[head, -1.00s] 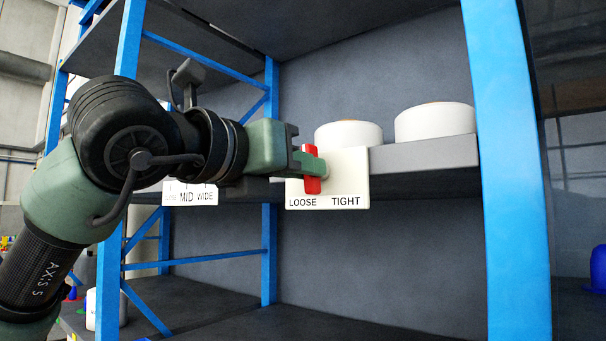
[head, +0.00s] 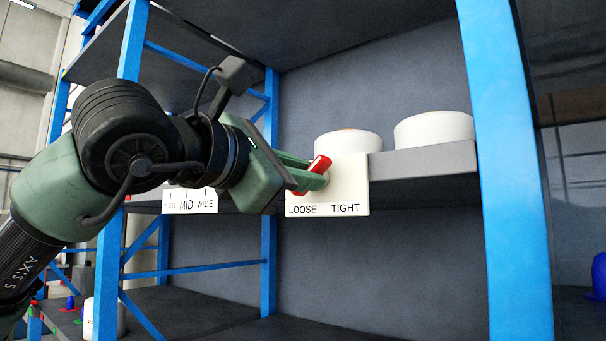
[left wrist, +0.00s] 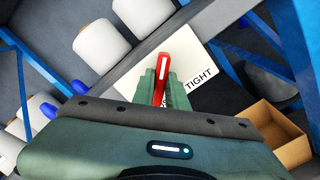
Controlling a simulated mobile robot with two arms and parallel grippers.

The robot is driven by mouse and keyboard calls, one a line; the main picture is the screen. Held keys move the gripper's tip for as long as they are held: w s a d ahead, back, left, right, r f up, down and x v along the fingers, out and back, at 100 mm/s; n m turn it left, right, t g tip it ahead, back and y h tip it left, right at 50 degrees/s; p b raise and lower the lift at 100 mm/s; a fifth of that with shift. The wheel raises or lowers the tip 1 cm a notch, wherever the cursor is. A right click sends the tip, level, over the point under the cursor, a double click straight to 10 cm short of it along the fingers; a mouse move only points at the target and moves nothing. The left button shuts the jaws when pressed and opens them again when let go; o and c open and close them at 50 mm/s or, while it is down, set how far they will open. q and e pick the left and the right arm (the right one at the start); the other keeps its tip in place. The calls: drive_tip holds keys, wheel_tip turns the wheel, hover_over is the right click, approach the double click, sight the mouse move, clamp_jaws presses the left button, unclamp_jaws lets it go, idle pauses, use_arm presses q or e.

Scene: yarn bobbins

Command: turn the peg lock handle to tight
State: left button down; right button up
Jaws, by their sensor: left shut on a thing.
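The red peg lock handle (head: 319,165) sits on a white plate (head: 349,184) lettered LOOSE at left and TIGHT at right. In the head view the handle is tilted, its upper end leaning right. My left gripper (head: 312,175) is shut on the handle, and its wrist is rolled. The left wrist view shows the red handle (left wrist: 161,78) between the two green fingers, with a white stripe along it. My right gripper is not in view.
White bobbins (head: 434,129) stand on the grey shelf behind the plate. A MID/WIDE label plate (head: 189,201) is to the left, partly behind my arm. A blue post (head: 506,170) rises at right. An open cardboard box (left wrist: 274,133) shows in the left wrist view.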

use_arm(q)
drive_tip(key=m, duration=0.5)
drive_tip(key=shift+f, duration=0.1)
idle(0.7)
drive_tip(key=c, duration=1.4)
unclamp_jaws()
drive_tip(key=shift+c, duration=0.2)
